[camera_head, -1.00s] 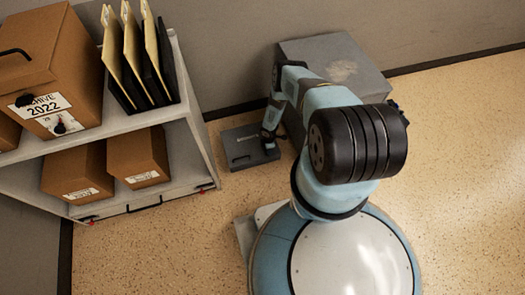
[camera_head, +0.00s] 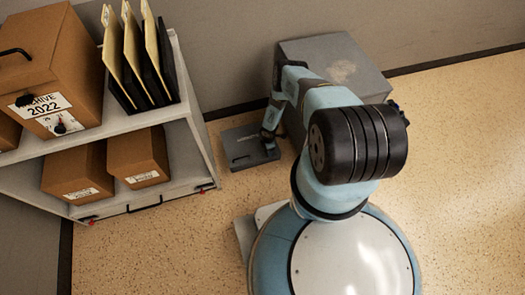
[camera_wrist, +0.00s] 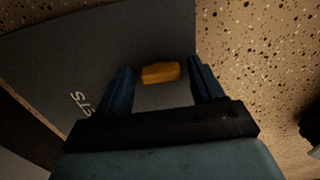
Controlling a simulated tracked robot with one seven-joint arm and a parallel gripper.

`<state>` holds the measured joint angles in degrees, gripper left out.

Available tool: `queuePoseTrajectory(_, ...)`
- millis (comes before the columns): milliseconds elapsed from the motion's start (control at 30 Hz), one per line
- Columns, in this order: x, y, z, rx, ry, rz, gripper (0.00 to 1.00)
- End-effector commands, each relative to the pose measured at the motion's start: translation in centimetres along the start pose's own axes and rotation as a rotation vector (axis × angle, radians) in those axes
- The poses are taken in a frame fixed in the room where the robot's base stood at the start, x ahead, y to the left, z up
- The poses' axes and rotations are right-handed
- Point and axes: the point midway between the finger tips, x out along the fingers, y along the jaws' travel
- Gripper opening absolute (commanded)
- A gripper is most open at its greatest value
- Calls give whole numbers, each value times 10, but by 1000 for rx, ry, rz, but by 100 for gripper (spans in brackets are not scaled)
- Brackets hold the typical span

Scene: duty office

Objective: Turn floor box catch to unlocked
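The floor box (camera_head: 240,158) is a flat dark grey box on the floor between the shelf and a larger grey block. In the wrist view its dark lid (camera_wrist: 60,60) fills the left and middle, with part of some white lettering. A yellow-orange catch (camera_wrist: 161,72) shows on it, lying crosswise between my fingertips. My gripper (camera_wrist: 161,78) is open, with one finger on each side of the catch and a small gap visible on both sides. In the head view my gripper (camera_head: 268,140) is at the box's right end, small and partly hidden by my arm.
A large grey block (camera_head: 345,58) stands on the floor against the wall, just right of the floor box. A white shelf (camera_head: 193,125) with cardboard boxes (camera_head: 138,158) and upright folders (camera_head: 135,60) stands on the left. Speckled floor (camera_head: 455,150) is clear on the right.

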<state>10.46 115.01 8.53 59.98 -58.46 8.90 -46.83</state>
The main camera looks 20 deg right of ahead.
Motion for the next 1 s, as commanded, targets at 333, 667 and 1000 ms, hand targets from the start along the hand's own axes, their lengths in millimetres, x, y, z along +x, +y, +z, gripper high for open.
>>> queuePoseTrajectory(333,-2,0,1,0,-2,-2,70)
queuePoseTrajectory(667,-36,1,1,-3,-2,-1,70)
queuePoseTrajectory(1000,-87,1,1,-2,-3,-1,70)
